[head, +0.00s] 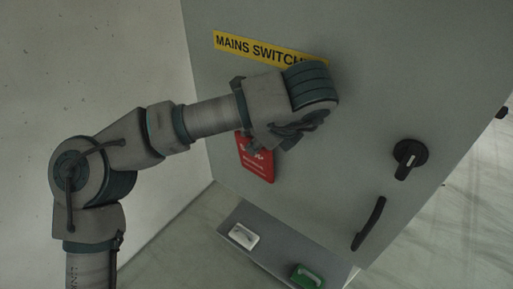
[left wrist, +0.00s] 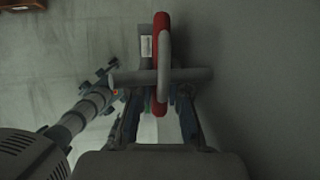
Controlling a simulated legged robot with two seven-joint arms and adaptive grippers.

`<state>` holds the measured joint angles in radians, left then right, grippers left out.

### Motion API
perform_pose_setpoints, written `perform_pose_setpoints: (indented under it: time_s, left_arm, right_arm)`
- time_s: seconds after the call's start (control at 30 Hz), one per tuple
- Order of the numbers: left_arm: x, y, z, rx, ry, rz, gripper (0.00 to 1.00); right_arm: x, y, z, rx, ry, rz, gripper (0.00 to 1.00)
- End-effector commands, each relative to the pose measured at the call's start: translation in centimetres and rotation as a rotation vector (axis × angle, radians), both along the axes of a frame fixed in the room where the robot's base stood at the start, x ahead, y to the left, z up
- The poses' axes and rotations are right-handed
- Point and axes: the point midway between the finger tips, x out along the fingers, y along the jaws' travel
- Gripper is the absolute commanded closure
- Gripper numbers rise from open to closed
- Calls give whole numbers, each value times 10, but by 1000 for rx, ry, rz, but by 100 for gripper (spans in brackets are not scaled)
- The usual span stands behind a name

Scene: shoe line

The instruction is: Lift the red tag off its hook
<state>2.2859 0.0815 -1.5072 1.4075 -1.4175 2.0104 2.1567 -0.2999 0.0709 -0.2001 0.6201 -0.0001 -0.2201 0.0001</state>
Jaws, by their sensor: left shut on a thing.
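The red tag (head: 256,160) hangs in front of the grey panel, below the yellow "MAINS SWITCH" label (head: 258,48). White lettering shows on its face; my gripper hides its upper part. My left gripper (head: 298,133) is at the tag's top, close to the panel. In the left wrist view the tag (left wrist: 160,24) shows as a narrow red shape with a pale loop at a grey horizontal bar, probably the hook (left wrist: 198,75). The fingers (left wrist: 160,108) are closed on the tag's near end. Whether the loop is still around the bar is unclear.
A black rotary switch (head: 410,154) and a black handle (head: 369,224) stick out from the panel at the right. A grey shelf (head: 270,250) below holds a white item (head: 243,236) and a green item (head: 306,277). A pale wall stands at the left.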

Motion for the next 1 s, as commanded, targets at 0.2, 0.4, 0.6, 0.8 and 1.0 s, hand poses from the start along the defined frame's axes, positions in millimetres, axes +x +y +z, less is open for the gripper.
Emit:
perform_pose_setpoints:
  time_s: [0.2,0.4,0.6,0.8,1.0]
  left_arm:
    - [-17,13,8,-1,-7,2,100]
    - [-55,41,7,-2,-7,2,100]
    - [-96,72,7,-3,-7,3,100]
    - [-129,95,9,-2,-5,2,100]
    - [-144,105,10,-1,-2,2,100]
  right_arm:
    - [-1,-2,-16,-2,1,2,60]
    - [-1,-8,-35,-9,2,3,60]
    - [-2,-11,-51,-12,3,4,60]
    - [-2,-10,-60,-12,3,4,60]
    - [-2,-9,-63,-10,4,3,60]
